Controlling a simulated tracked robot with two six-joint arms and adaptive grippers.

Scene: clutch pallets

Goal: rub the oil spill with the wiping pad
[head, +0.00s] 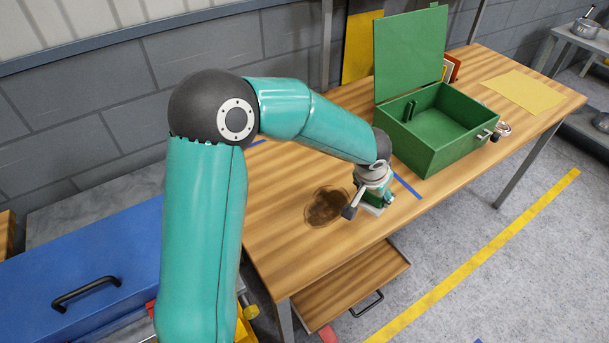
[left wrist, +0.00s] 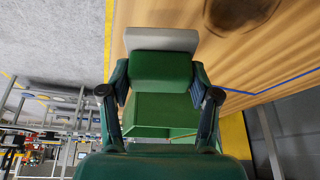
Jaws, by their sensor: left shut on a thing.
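The oil spill (head: 326,206) is a dark brown patch on the wooden bench top. It also shows at the top of the left wrist view (left wrist: 238,12). My left gripper (head: 366,198) is just right of the spill, low over the bench. It is shut on the wiping pad (head: 374,207), which has a green grip block and a pale base. In the left wrist view the pad (left wrist: 162,68) sits between the two fingers. The pad is beside the spill, not over it; I cannot tell whether its base touches the bench. My right gripper is not in view.
An open green box (head: 436,135) with its lid raised stands on the bench to the right, beyond a blue tape line (head: 407,187). A yellow sheet (head: 523,91) lies at the far right end. An open drawer (head: 350,283) juts out below the bench front.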

